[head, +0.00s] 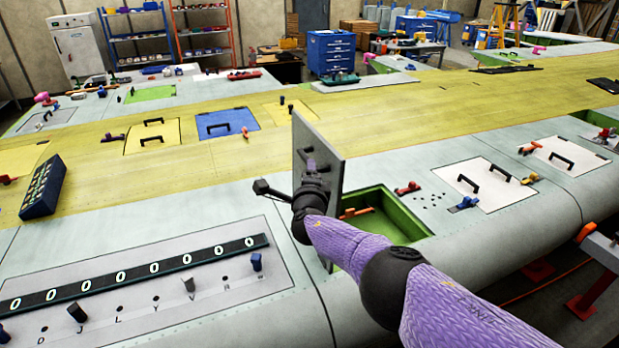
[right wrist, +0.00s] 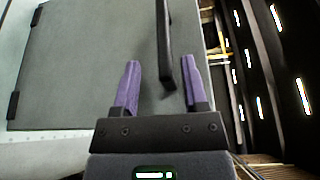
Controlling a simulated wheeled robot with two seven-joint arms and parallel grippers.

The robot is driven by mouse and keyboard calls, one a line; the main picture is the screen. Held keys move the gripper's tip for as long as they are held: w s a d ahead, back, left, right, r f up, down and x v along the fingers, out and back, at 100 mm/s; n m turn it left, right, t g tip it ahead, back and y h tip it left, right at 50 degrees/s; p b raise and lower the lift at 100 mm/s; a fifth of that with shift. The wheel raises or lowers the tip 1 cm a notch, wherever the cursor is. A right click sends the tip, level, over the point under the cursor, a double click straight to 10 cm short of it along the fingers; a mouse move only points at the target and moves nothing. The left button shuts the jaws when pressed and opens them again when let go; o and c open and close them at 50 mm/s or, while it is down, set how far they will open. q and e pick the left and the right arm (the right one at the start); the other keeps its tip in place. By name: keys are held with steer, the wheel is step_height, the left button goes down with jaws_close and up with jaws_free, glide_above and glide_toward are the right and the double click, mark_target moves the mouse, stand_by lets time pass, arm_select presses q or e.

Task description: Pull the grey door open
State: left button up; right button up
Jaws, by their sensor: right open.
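The grey door (head: 325,145) stands raised, close to upright, at the left side of a green-lined opening (head: 385,218) in the wing. In the right wrist view the door (right wrist: 85,60) fills the left half, with dark hinges at its left edge. Its dark bar handle (right wrist: 165,45) reaches down between the purple fingers of my right gripper (right wrist: 160,75), nearer the right finger. The fingers are apart, and I cannot tell whether either touches the handle. In the head view my right gripper (head: 308,172) is at the door's face, partly hidden by its own wrist. My left gripper is out of view.
A grey panel with a row of zeros (head: 130,272) and several knobs lies at the front left. A dark blue box (head: 42,188) sits at the far left. A white panel with black handles (head: 485,182) lies right of the opening. A red clamp (head: 407,188) stands near the opening's edge.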

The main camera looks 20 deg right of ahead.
arm_select(q)
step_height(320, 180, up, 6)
steer(key=p, duration=0.4)
arm_select(e)
steer(key=v, duration=0.8)
steer(key=shift+s, duration=0.25)
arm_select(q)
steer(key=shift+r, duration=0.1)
arm_select(e)
steer(key=shift+r, duration=0.1)
